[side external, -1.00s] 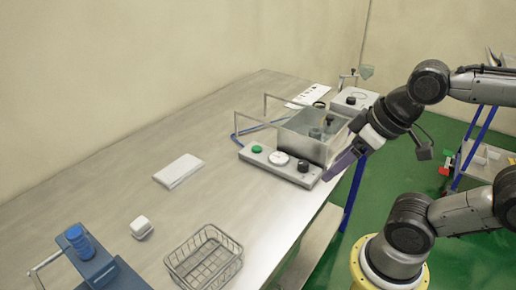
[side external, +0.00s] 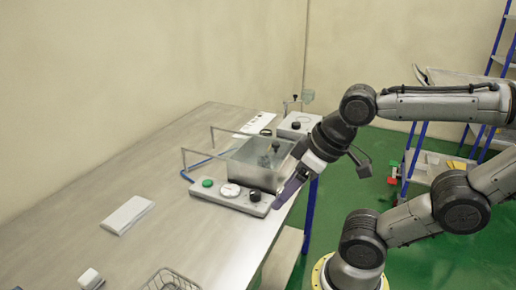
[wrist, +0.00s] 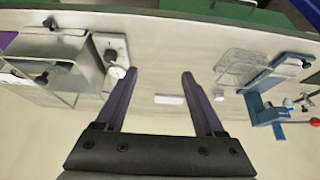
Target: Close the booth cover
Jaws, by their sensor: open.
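The booth is a clear box (side external: 262,178) on a grey base, with a dark fixture inside. Thin metal posts and bars stand around its top at the left; I cannot tell which part is the cover or how far it is open. The base's control panel (side external: 228,193) carries a green button, a white dial and a black knob. My gripper (side external: 281,203) is at the booth's near right side, its purple fingers pointing down-left. In the wrist view the fingers (wrist: 160,73) are apart and empty, with the booth (wrist: 50,72) to their left. I cannot tell whether they touch it.
A white slab (side external: 128,214), a small white block (side external: 90,279) and a wire basket (side external: 172,282) lie on the table. The basket (wrist: 236,66) and a blue fixture (wrist: 268,100) are right in the wrist view. Bare table lies between slab and booth.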

